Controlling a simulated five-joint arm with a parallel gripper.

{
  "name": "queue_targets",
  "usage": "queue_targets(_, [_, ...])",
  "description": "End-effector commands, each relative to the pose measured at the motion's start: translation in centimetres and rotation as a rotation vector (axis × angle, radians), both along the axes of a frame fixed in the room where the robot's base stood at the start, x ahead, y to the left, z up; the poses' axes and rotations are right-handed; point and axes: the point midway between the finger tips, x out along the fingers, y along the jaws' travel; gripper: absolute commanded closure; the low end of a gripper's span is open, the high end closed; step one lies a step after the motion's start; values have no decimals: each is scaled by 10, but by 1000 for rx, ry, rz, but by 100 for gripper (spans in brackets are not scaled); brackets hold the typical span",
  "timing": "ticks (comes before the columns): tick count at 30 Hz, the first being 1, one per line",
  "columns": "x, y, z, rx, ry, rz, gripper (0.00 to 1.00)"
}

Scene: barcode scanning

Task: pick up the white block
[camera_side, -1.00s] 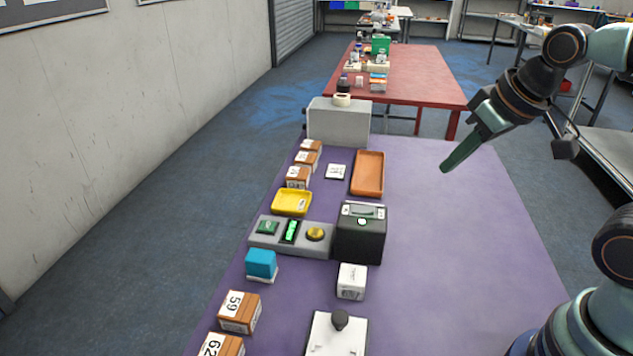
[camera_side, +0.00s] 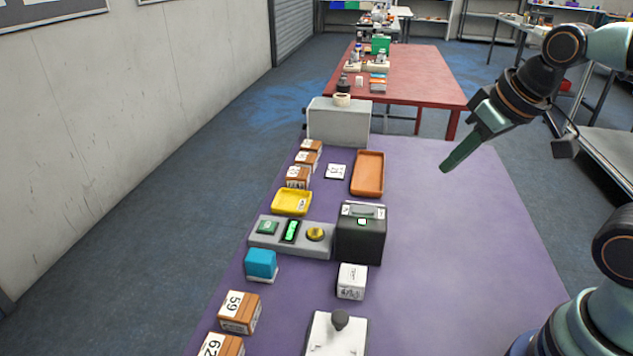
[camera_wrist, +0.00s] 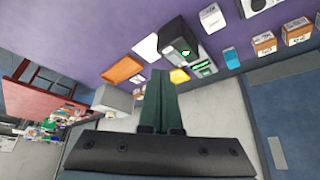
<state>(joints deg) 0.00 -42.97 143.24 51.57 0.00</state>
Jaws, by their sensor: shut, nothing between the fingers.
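The white block (camera_side: 352,281) sits on the purple table, just in front of the black box (camera_side: 361,236). It has dark print on its front face. It also shows in the wrist view (camera_wrist: 211,18), near the top edge. My gripper (camera_side: 445,168) is shut and empty, held above the right far part of the table, well apart from the block. In the wrist view its closed fingers (camera_wrist: 158,88) point up the picture.
A grey panel with buttons (camera_side: 290,237), a blue block (camera_side: 261,263) and a white plate with a dark knob (camera_side: 337,335) lie around the block. An orange tray (camera_side: 368,173), a yellow tray (camera_side: 292,202) and numbered brown boxes (camera_side: 240,312) stand along the table. The table's right side is clear.

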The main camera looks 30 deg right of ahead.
Motion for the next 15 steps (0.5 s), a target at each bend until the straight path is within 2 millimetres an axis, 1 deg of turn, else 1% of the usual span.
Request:
queue_targets(11, [0,0,0,0,0,0,100])
queue_targets(12, [0,0,0,0,0,0,96])
queue_targets(14, [0,0,0,0,0,0,73])
queue_targets(15, [0,0,0,0,0,0,58])
